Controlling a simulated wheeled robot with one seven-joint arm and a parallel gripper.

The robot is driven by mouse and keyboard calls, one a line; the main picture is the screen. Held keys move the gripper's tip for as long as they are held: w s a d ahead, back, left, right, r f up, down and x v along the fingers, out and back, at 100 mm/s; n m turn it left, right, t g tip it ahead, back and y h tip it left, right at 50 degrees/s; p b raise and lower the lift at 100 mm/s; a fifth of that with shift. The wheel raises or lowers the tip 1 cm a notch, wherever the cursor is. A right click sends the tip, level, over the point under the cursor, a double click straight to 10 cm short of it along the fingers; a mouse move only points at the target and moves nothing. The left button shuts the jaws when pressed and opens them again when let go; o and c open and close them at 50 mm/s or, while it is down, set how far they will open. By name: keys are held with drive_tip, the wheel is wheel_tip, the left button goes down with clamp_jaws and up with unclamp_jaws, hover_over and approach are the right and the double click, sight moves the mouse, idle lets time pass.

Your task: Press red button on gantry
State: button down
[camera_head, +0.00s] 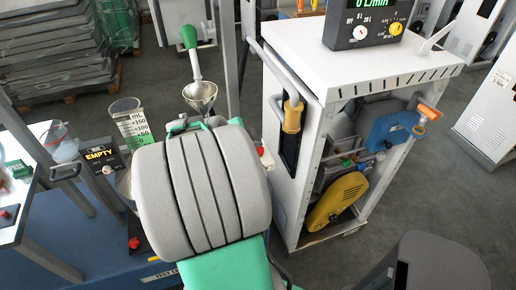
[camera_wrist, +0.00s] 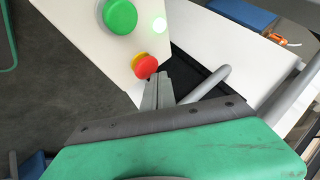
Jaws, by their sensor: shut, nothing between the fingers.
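The red button (camera_wrist: 146,66) is a round knob on a yellow base, near the lower edge of a white panel (camera_wrist: 185,38) in the wrist view. In the head view my arm hides the gripper. A small red part (camera_head: 261,151) shows right of my arm; I cannot tell if it is the same button.
A white cabinet (camera_head: 283,195) with a grey rail and a flow meter (camera_head: 364,25) on top stands right of my arm. A funnel (camera_head: 200,97) and a measuring beaker (camera_head: 131,124) are behind my arm. A table (camera_head: 22,222) is at left. Open floor lies at far right.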

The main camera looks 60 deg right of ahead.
drive_tip(key=shift+f+b, duration=0.55)
drive_tip(key=shift+b, duration=0.1)
idle(0.5)
drive_tip(key=shift+r, duration=0.15)
drive_tip(key=shift+r+p, duration=0.35)
drive_tip(key=shift+r, duration=0.45)
drive_tip(key=shift+r+p, duration=1.1)
drive_tip(key=shift+r, duration=1.4)
